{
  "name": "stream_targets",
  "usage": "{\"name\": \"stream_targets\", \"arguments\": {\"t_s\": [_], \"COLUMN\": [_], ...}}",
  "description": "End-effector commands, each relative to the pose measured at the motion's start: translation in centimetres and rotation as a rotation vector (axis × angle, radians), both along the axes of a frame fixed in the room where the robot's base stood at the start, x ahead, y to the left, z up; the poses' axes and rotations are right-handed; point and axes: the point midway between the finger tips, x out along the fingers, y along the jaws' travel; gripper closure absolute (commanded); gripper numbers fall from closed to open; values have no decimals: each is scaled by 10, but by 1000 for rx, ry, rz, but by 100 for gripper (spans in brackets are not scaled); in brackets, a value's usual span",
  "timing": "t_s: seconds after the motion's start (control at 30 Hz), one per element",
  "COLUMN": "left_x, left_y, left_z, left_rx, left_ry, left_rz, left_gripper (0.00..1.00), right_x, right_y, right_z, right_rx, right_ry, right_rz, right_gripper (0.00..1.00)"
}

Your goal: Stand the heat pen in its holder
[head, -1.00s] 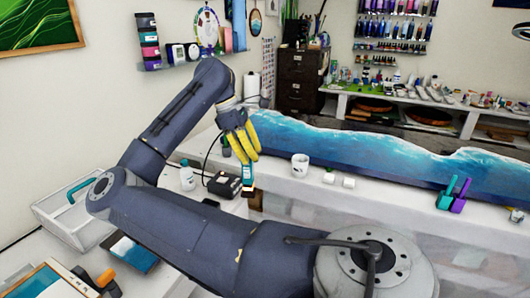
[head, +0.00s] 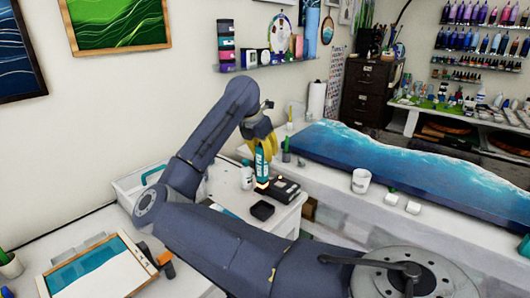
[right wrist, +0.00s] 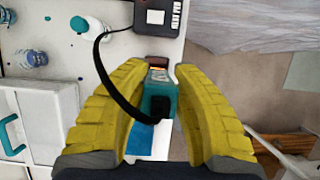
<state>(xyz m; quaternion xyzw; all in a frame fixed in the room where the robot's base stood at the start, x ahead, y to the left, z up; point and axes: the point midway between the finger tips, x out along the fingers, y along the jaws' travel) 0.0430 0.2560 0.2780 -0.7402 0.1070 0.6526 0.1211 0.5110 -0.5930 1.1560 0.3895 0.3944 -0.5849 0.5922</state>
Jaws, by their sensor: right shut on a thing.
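The teal heat pen (head: 262,164) is in my right gripper (head: 261,150), whose yellow fingers are shut on its upper part. It hangs about upright, tip down with an orange glow at the lower end, above the white bench. In the right wrist view the pen (right wrist: 158,98) shows between the fingers, its black cord running up toward a black box. That black box (head: 285,191) sits just right of the pen tip. A small black open square piece (head: 262,210), perhaps the holder, lies on the bench nearer to me. My left gripper is out of view.
A white bottle (head: 247,178) stands left of the pen.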

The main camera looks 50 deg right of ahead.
Motion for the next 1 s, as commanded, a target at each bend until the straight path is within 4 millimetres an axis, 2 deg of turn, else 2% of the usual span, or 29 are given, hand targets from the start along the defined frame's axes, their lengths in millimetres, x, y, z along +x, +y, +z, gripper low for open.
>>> {"name": "stream_targets", "arguments": {"t_s": [1.0], "left_x": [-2], "left_y": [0], "left_z": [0], "left_rx": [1], "left_ry": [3], "left_rz": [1], "left_gripper": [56], "right_x": [-1], "right_y": [0], "right_z": [-67], "right_rx": [0], "right_ry": [1], "right_rz": [-3], "right_gripper": [100]}}
